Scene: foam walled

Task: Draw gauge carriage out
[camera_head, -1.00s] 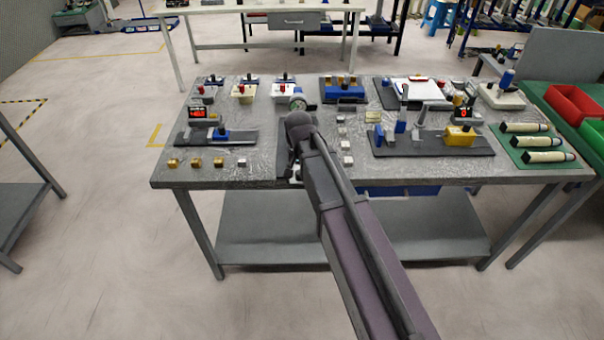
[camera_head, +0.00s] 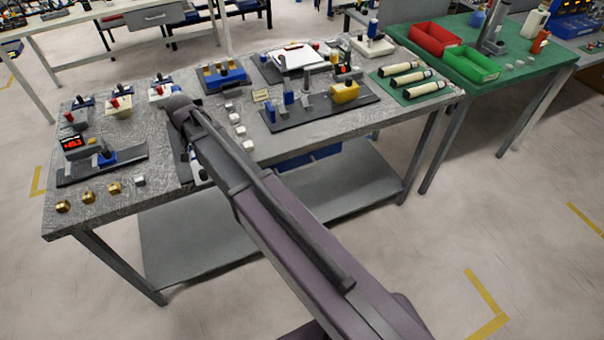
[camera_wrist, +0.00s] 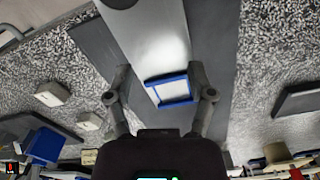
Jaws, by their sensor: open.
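In the wrist view, a blue-edged piece with a pale face (camera_wrist: 171,90) lies between my gripper's fingers; it appears to be the gauge carriage. It meets a shiny grey bar (camera_wrist: 150,35) above a dark base strip (camera_wrist: 97,42). My gripper (camera_wrist: 160,78) is open, with one finger on each side of this piece. I cannot tell whether either finger touches it.
On the grey table, a fixture with a red display (camera_head: 73,143) stands left, with brass blocks (camera_head: 88,197) in front. Small white blocks (camera_head: 239,131) and a blue-and-yellow fixture (camera_head: 345,92) stand right of my arm. A green table (camera_head: 515,75) with red and green bins adjoins.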

